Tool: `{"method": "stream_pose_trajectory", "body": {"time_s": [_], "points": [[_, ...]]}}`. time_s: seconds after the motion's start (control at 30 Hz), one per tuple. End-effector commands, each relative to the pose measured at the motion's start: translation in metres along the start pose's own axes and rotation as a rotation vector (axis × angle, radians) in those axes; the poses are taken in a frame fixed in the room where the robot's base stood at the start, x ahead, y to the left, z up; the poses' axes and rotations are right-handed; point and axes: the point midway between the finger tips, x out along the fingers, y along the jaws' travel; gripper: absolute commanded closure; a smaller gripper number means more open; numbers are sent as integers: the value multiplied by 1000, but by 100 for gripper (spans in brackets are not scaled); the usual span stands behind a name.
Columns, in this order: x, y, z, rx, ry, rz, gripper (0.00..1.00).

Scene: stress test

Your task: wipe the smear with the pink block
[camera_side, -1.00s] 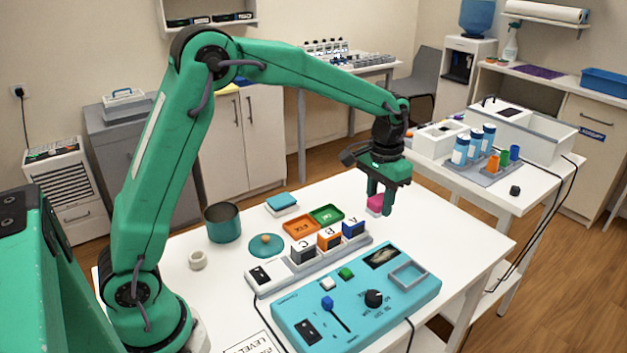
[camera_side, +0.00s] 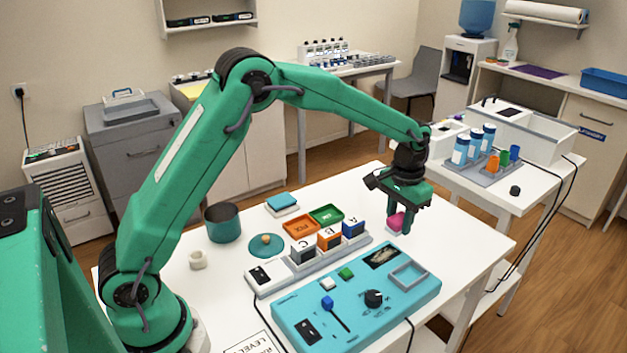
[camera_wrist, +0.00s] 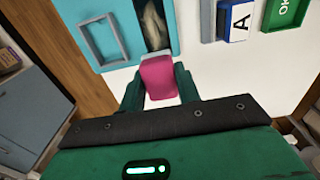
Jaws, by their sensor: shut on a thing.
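The pink block (camera_side: 396,221) is between the fingers of my gripper (camera_side: 399,226), to the right of the blue box A. In the wrist view my gripper (camera_wrist: 159,88) is shut on the pink block (camera_wrist: 158,74), with a finger at each side. A dark window with a pale brownish smear (camera_side: 382,256) is on the teal panel (camera_side: 340,311). The smear also shows in the wrist view (camera_wrist: 153,26), just beyond the block. The block appears apart from the smear; its height above the table is hard to tell.
A grey square frame (camera_side: 408,275) and a black knob (camera_side: 373,298) stand on the panel. The rack with blocks A, B and C (camera_side: 330,240) is to its left. Orange (camera_side: 301,227) and green (camera_side: 327,214) trays lie behind. White table is clear around my gripper.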

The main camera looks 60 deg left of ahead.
Motion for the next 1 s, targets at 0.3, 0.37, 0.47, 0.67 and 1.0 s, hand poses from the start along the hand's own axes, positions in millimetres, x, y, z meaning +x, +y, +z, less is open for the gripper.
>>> {"method": "stream_pose_trajectory", "body": {"time_s": [0.3,0.37,0.47,0.67,1.0], "points": [[30,0,1,0,-2,0,86],[35,0,0,0,-2,0,86],[44,0,0,0,-3,0,86],[60,0,10,0,-2,0,89],[60,0,42,0,-2,0,89]]}}
